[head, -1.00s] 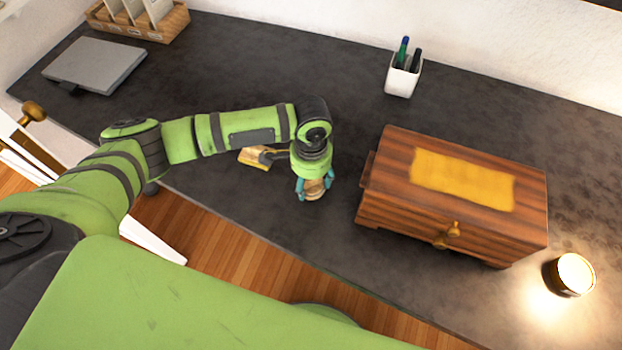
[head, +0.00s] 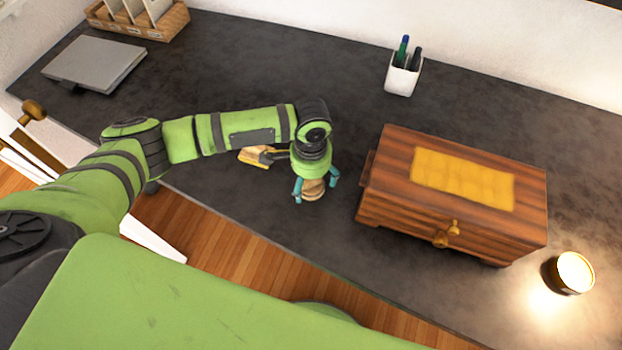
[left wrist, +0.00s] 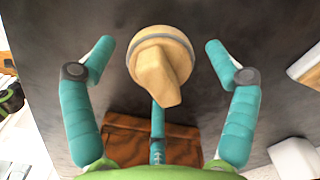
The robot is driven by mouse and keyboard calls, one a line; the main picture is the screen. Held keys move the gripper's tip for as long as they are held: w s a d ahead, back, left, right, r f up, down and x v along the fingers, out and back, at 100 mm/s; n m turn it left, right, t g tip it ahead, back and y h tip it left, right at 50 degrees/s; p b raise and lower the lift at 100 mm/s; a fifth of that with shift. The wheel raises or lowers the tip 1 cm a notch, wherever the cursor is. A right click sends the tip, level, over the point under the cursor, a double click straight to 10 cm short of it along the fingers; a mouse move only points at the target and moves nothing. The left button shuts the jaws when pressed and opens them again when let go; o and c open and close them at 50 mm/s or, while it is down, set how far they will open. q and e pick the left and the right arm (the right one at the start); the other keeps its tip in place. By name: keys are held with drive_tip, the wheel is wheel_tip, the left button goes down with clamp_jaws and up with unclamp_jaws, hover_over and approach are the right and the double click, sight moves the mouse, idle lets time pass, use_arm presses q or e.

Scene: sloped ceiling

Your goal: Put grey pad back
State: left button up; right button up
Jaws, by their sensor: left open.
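A flat grey pad-like thing (head: 95,65) lies at the back left of the dark desk, far from my left gripper. My left gripper (head: 315,190) is open and points down near the front edge of the desk. Between its spread teal fingers is a small pale wooden piece with a grey ring (left wrist: 162,58), which also shows in the head view (head: 313,187). In the left wrist view the fingertips stand apart from this piece on both sides. My right gripper is not in view.
A wooden chest (head: 390,150) with a yellow top panel stands right of my gripper. A tan and yellow piece (head: 255,157) lies just left of it. The middle back of the desk is clear.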

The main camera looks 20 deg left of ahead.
use_arm(q)
wheel_tip(320, 180, up, 12)
drive_tip(key=shift+f+b, duration=0.15)
drive_tip(key=shift+b, duration=0.2)
idle(0.5)
